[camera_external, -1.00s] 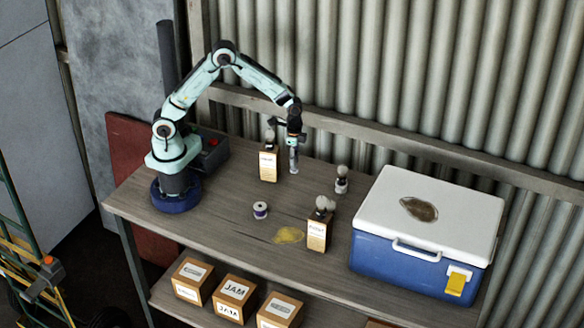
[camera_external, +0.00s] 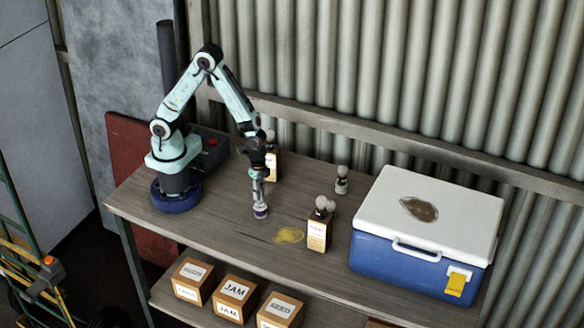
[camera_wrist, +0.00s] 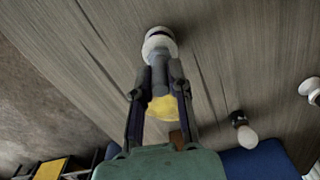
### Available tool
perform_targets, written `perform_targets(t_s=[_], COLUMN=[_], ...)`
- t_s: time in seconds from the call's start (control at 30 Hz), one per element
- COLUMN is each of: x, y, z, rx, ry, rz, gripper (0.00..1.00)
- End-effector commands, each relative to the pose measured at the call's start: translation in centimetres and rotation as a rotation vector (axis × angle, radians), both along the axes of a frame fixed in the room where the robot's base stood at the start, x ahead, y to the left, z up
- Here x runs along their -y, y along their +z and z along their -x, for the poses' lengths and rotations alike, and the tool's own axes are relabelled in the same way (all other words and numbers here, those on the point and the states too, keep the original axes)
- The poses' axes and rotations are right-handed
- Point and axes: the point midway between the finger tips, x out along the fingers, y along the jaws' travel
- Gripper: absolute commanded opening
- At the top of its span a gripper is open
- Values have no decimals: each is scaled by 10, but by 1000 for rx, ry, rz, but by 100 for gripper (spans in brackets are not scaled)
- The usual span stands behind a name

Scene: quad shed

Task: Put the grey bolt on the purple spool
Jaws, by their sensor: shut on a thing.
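My gripper (camera_external: 258,172) points down over the bench, shut on the grey bolt (camera_external: 261,193). In the wrist view my gripper (camera_wrist: 160,82) has a finger on each side of the grey bolt (camera_wrist: 159,70). The bolt hangs roughly upright, directly over the purple spool (camera_external: 261,212). The spool, with pale flanges, stands on the bench and also shows at the top of the wrist view (camera_wrist: 157,36). The bolt's lower end meets or overlaps the spool's top in both views. I cannot tell whether they touch or a small gap remains.
A labelled box with round grey knobs (camera_external: 317,232) stands to the right, near a yellow stain (camera_external: 289,235). Another box (camera_external: 273,166) is partly hidden behind my gripper. A small round-headed item (camera_external: 341,180) stands farther back. A blue cooler (camera_external: 395,257) fills the right end.

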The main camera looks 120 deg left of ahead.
Motion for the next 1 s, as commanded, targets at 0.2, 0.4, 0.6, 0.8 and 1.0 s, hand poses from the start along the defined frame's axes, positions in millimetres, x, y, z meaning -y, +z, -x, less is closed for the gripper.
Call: perform_targets(t_s=[0.2, 0.4, 0.6, 0.8, 1.0], x=[0, 0, 0, 0, 0], y=[-5, -8, -7, -6, 18], z=[0, 0, 0, 0, -2], rx=[2, 0, 1, 1, 7], ry=[0, 0, 0, 0, 0], rz=[-1, 0, 0, -1, -2], gripper=[0, 0, 43, 43, 43])
